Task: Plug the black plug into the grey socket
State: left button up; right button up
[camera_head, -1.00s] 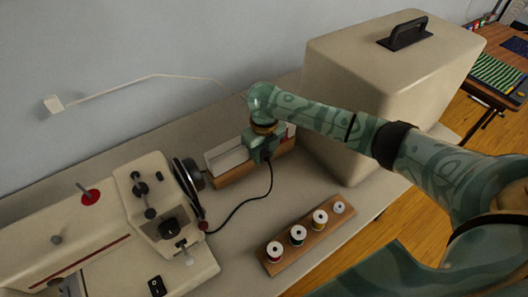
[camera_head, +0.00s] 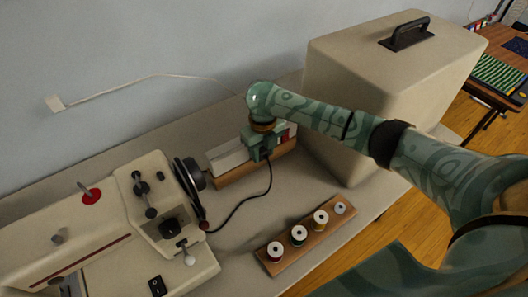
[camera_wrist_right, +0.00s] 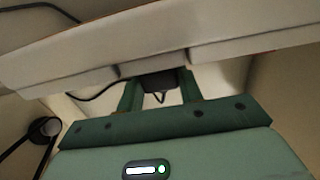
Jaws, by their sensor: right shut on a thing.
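The black plug (camera_wrist_right: 160,80) is between the fingers of my right gripper (camera_wrist_right: 158,94) in the right wrist view. The gripper is shut on it. In the head view my right gripper (camera_head: 262,150) is at the front of a pale bar (camera_head: 228,155) on a wooden base and hides part of it. The plug's black cord (camera_head: 240,206) runs from the gripper down to the sewing machine. I cannot make out the grey socket separately, nor tell whether the plug touches it. In the wrist view the pale bar (camera_wrist_right: 150,66) lies just beyond the plug. My left gripper is not in view.
A cream sewing machine (camera_head: 130,190) with a black handwheel stands at the left. A large beige case (camera_head: 345,90) stands close on the right of the gripper. A wooden rack (camera_head: 286,261) with several thread spools lies in front. A thin white cable runs along the wall.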

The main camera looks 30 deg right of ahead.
jog(key=shift+w, duration=0.1)
jog(key=o, duration=0.9)
jog(key=shift+o, duration=0.2)
notch_tip(320, 180, up, 16)
jog(key=p, duration=0.6)
jog(key=shift+r+p, duration=0.15)
jog(key=shift+p, duration=0.15)
